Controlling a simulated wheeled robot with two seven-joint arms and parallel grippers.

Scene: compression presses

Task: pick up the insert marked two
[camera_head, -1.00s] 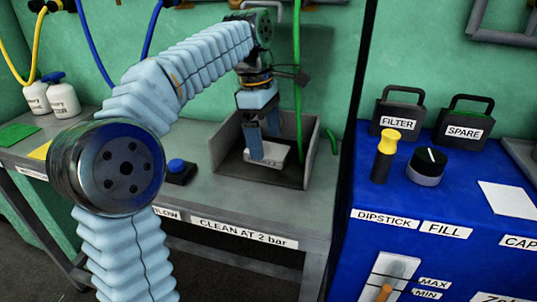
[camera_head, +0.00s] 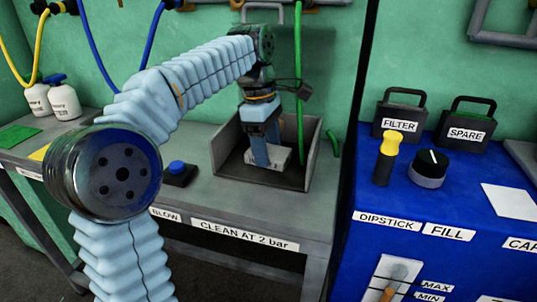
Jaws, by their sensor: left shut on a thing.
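A pale grey block-like insert (camera_head: 282,158) sits low inside the open grey box (camera_head: 222,145) on the bench. No marking can be read on it at this size. My left gripper (camera_head: 269,162) reaches down into the box, its blue fingers shut on the insert. The fingers and wrist hide part of the insert. I cannot tell whether it touches the box floor. My right gripper does not show.
The bench (camera_head: 200,205) carries a blue button (camera_head: 177,167) left of the box. A green hose (camera_head: 299,90) hangs at the box.

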